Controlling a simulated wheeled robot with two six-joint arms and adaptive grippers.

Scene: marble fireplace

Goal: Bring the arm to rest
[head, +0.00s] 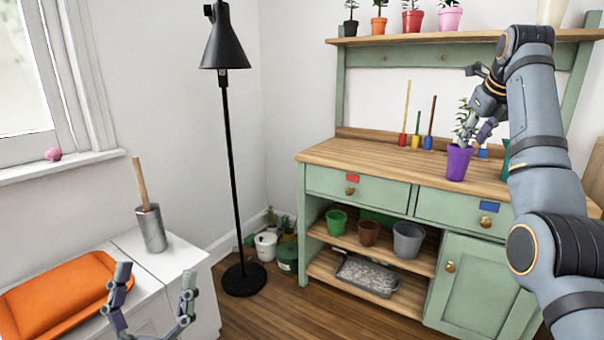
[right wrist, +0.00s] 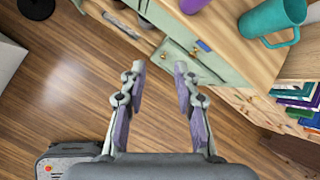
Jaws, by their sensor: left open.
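My right arm (head: 540,130) reaches up the right side of the head view. My right gripper (head: 476,98) is in front of the green potting bench (head: 380,187), overlapping the plant in a purple pot (head: 459,163) in the picture. In the right wrist view, the right gripper (right wrist: 159,68) has its fingers apart with nothing between them. The purple pot (right wrist: 194,4) is beyond the fingertips at the top edge, apart from them. My left gripper (head: 155,274) is open and empty at the bottom left of the head view, in front of the white cabinet.
A teal mug (right wrist: 273,22) stands on the bench top, right of the purple pot. An orange tray (head: 60,295) and a metal pot with a wooden handle (head: 152,230) are on the white cabinet (head: 190,258). A black floor lamp (head: 229,130) stands between cabinet and bench.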

